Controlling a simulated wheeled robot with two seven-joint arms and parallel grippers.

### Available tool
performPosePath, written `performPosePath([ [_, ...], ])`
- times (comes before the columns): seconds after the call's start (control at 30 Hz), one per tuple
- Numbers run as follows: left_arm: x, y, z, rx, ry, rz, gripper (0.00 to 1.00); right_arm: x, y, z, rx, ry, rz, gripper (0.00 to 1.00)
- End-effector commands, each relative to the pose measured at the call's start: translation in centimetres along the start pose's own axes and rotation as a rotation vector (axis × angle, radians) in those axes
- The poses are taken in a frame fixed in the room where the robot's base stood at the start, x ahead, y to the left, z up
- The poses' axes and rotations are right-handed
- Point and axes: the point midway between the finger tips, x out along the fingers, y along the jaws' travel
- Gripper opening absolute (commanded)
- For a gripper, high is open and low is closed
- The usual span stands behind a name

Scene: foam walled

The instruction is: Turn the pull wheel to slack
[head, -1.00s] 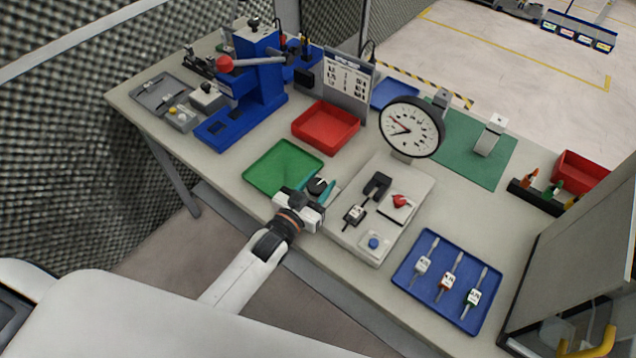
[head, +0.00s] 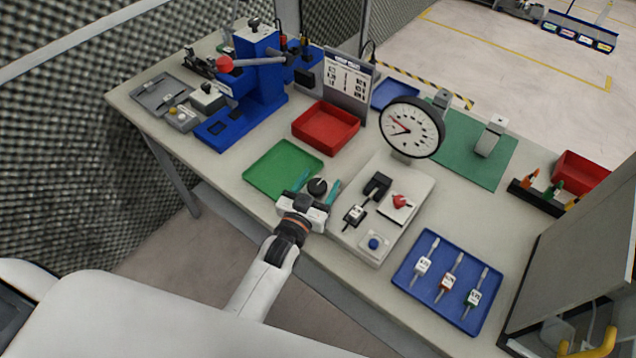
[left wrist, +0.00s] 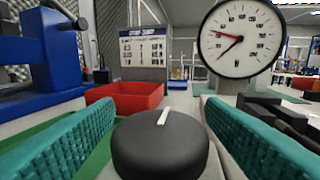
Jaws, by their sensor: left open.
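The pull wheel is a black round knob (head: 317,187) with a white mark on top, at the left side of the grey pull-test fixture (head: 410,172). In the left wrist view the knob (left wrist: 160,145) sits low in the middle and its white mark points away, tilted slightly right. My left gripper (head: 319,188) is open, with one teal finger on each side of the knob. Gaps show between the fingers and the knob's sides. The round dial gauge (head: 412,127) stands behind; its face (left wrist: 240,38) shows a red and a black hand. My right gripper is not in view.
A green tray (head: 262,178) lies just left of the gripper and a red tray (head: 325,138) behind it. On the fixture are a red knob (head: 399,201) and a blue button (head: 374,243). A blue tray (head: 405,272) with labelled pieces lies at right.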

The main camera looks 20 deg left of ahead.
Motion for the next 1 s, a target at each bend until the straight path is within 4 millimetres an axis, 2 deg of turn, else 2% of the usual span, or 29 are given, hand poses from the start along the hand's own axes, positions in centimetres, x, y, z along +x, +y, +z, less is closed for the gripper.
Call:
performPosePath([
  [0.17,-0.3,0.0,-0.1,0.000,0.002,0.000,0.64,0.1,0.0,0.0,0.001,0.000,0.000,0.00],
  [0.27,-1.4,0.0,-0.3,0.000,0.003,0.000,0.64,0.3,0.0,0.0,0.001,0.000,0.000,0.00],
  [0.7,-10.0,0.0,-0.3,0.000,0.003,-0.001,0.64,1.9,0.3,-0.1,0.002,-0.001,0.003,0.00],
  [0.83,-11.4,0.0,-0.2,0.000,0.001,0.000,0.64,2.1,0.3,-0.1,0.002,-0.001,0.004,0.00],
  [1.0,-12.0,0.0,0.0,0.000,0.000,0.000,0.64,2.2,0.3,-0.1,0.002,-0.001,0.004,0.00],
])
